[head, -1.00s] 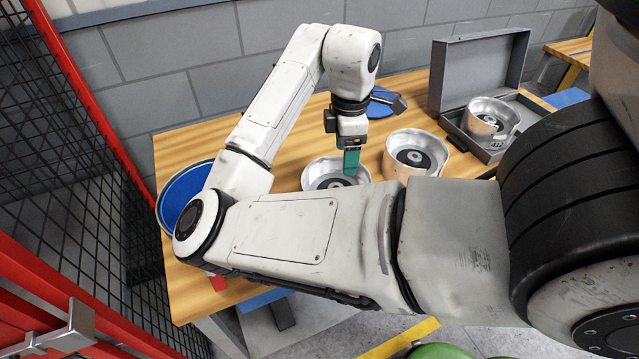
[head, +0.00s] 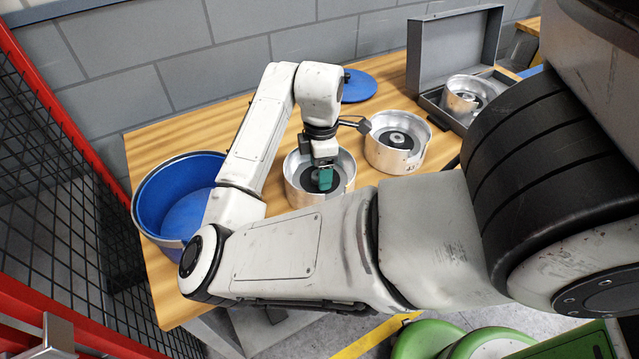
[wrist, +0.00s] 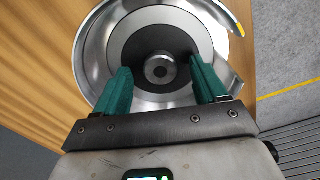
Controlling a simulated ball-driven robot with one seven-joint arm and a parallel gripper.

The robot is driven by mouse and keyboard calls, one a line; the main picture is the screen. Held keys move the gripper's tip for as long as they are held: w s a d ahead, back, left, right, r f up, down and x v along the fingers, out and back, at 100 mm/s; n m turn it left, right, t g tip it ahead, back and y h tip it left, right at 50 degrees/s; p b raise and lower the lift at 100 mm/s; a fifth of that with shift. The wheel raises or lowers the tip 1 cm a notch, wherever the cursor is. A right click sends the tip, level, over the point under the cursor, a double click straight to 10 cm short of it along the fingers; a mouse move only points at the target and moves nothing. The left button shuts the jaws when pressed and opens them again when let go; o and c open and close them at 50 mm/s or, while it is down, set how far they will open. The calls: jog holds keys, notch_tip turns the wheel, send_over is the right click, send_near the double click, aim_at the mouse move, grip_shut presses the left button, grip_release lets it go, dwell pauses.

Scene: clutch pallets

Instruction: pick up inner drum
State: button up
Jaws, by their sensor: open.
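A silver metal drum (head: 298,195) stands upright on the wooden table, with a notch in its wall. In the wrist view the drum (wrist: 91,52) fills the upper middle. Inside it lies a dark round part (wrist: 130,38) with a grey hub (wrist: 160,68) at its centre. I cannot tell which of these the name inner drum means. My gripper (head: 325,180) points down into the drum. In the wrist view my gripper (wrist: 161,70) has its green fingers apart, one on each side of the hub, with nothing between them held. Whether the fingers touch anything is unclear.
A second silver drum (head: 372,160) stands close to the right. A third drum (head: 456,100) sits in an open grey case (head: 425,55). A blue tub (head: 140,205) stands at left, and a blue disc (head: 362,88) lies behind. Mesh fencing (head: 50,190) borders the left.

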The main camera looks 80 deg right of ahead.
jog(key=shift+f, duration=0.35)
grip_shut()
dwell(0.5)
jog(key=shift+r, duration=0.15)
dwell(0.6)
